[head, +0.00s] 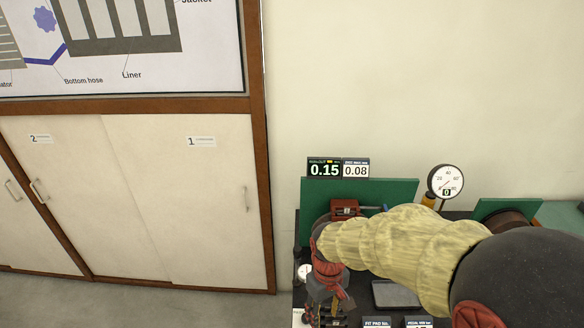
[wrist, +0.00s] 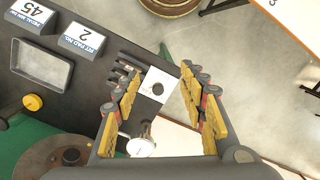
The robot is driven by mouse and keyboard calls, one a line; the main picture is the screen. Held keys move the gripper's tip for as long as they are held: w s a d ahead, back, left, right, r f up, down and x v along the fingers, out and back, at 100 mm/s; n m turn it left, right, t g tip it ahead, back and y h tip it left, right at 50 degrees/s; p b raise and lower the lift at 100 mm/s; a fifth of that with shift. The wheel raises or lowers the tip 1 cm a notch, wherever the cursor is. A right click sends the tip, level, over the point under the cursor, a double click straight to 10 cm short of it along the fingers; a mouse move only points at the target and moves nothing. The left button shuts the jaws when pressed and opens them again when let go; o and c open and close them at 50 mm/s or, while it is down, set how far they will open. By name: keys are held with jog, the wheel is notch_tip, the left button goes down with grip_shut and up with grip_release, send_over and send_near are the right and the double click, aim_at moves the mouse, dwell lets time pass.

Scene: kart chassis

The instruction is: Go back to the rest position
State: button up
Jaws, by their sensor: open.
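My gripper (wrist: 165,98) is open in the wrist view, its two yellow-padded fingers spread apart with nothing held between them. Beyond the fingers lie the edge of the dark bench (wrist: 85,88) and a white card with a dark round spot (wrist: 157,84). A round white dial (wrist: 140,147) shows near the left finger. In the head view my arm reaches across the bench from the right, and the gripper (head: 327,312) hangs at its end near the bench's left edge, partly cut off by the bottom of the frame.
Behind my arm stand a green panel (head: 370,189), a display reading 0.15 (head: 324,169) and a dial gauge (head: 445,181). A grey tray (wrist: 42,65) lies on the bench beside number signs (wrist: 82,40). White cupboards (head: 185,200) stand at left, with clear floor before them.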

jog(key=s+d+r+m+t+b, duration=0.2)
jog(key=s+d+r, duration=0.3)
jog(key=r, duration=0.4)
jog(key=s+d+r+m+t+b, duration=0.1)
jog(key=s+d+r+m+t, duration=0.2)
jog(key=r, duration=0.6)
jog(key=shift+s+d+r+m+t+b, duration=0.15)
jog(key=shift+s+d+m+t+b, duration=0.4)
jog(key=shift+s+d, duration=0.95)
jog(key=shift+s+a, duration=0.25)
jog(key=shift+a, duration=0.05)
